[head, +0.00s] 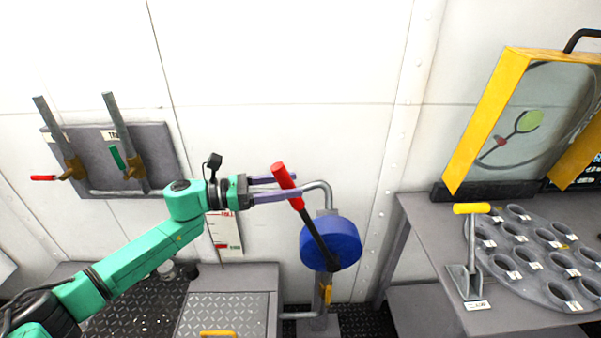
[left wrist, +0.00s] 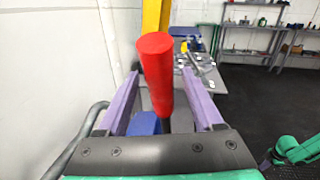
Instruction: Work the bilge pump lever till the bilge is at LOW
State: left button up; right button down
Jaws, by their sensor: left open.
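The bilge pump (head: 331,243) is a blue round body on a grey pipe stand. Its dark lever ends in a red grip (head: 287,186) and leans up to the left. My left gripper (head: 272,188) is open at the red grip, which also stands between the two purple fingers in the left wrist view (left wrist: 160,75). Gaps show on both sides of the grip there. The bilge gauge (head: 225,232), a white strip with red and green marks, is on the wall behind my arm and partly hidden; its level is too small to read. My right gripper is not seen in the head view.
Two valves with a red handle (head: 43,178) and a green handle (head: 116,157) are on a wall panel at left. A bench (head: 420,225) at right holds a yellow-handled lever (head: 471,209) and a tray of round cups (head: 535,285). A deck hatch (head: 225,312) lies below.

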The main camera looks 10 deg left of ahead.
pick_arm(q)
jog(key=x, duration=0.3)
jog(key=shift+w+d+p, duration=0.1)
jog(key=shift+d+p, duration=0.2)
jog(key=shift+d, duration=0.1)
jog(key=shift+a, duration=0.1)
grip_shut()
dwell(0.9)
